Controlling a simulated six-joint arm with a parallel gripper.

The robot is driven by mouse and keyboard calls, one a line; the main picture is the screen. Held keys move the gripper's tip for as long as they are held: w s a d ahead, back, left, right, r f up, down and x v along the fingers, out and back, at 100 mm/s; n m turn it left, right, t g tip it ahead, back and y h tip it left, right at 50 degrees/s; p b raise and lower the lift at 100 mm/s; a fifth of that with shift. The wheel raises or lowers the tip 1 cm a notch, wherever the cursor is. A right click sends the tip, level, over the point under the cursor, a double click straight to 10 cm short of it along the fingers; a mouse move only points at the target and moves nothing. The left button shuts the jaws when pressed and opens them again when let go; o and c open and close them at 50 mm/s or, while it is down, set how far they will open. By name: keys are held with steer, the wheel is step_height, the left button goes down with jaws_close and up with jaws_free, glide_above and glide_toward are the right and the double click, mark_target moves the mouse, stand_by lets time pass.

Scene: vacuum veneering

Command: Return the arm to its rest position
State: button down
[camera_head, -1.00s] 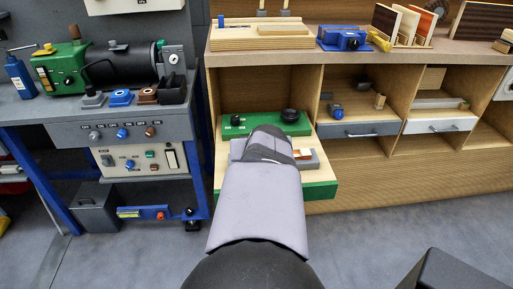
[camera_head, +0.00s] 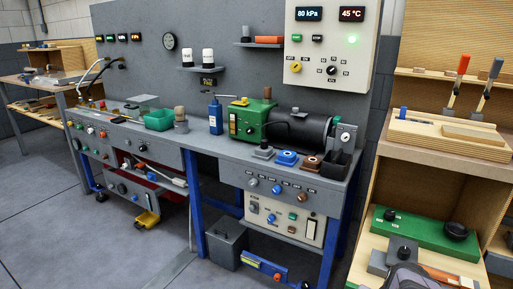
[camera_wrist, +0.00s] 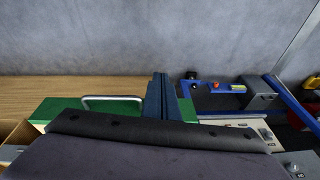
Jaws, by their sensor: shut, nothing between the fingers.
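My gripper (camera_head: 408,274), dark grey, shows only in part at the lower right edge of the head view. It is shut and empty, in front of the green board (camera_head: 425,235) at the lower level of the wooden cabinet. Most of my arm lies outside the head view. In the wrist view a dark grey padded part of my arm fills the lower half and hides what is below. Beyond it are a green edge with a metal handle (camera_wrist: 112,98) and dark blue upright strips.
The workbench (camera_head: 215,150) with a green-and-black motor unit (camera_head: 290,128) stands left of the cabinet. A control panel (camera_head: 330,45) hangs on the grey wall. A grey bin (camera_head: 226,243) and a blue bar (camera_head: 265,266) are below the bench. The floor at left is clear.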

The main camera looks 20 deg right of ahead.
steer(key=w+a+f+n+g+y+p, duration=0.15)
steer(key=a+n, duration=0.35)
steer(key=a, duration=0.5)
steer(key=a+f+n+g+b, duration=0.1)
steer(key=a+f+n, duration=0.3)
steer(key=a, duration=0.7)
step_height(320, 180, up, 37)
steer(key=n+p, duration=0.1)
steer(key=p, duration=3.5)
steer(key=shift+w+d+p, duration=0.2)
steer(key=shift+d+p, duration=0.15)
steer(key=shift+p, duration=0.05)
steer(key=shift+f, duration=0.15)
step_height(320, 180, down, 30)
steer(key=b, duration=3)
step_height(320, 180, down, 34)
steer(key=b, duration=3.3)
steer(key=shift+r+b, duration=0.2)
steer(key=shift+b, duration=0.15)
